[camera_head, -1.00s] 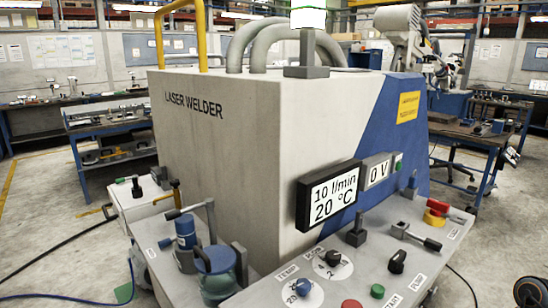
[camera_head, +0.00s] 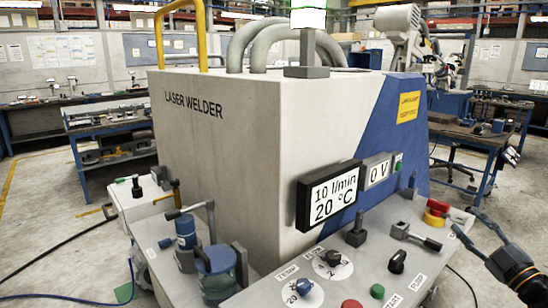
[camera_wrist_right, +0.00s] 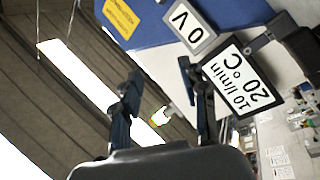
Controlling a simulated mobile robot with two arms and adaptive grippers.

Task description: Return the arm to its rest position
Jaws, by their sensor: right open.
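The laser welder (camera_head: 235,150) is a large white and blue box that fills the middle of the head view. Behind its upper right corner rises a white jointed arm (camera_head: 402,20); I cannot tell whether it is the task's arm. My right gripper (camera_head: 466,221) is dark, open and empty, at the right edge of the control panel, close to the red and yellow switch (camera_head: 436,212). Its spread fingers also show in the right wrist view (camera_wrist_right: 160,70), with the welder's display (camera_wrist_right: 243,80) beyond them. My left gripper is not in view.
The sloped control panel (camera_head: 262,291) carries knobs, buttons and levers along the front. A blue and grey valve assembly (camera_head: 187,232) stands at the left. Grey hoses (camera_head: 285,45) and a yellow rail (camera_head: 160,35) rise on top. Workbenches stand behind; floor is open at the left.

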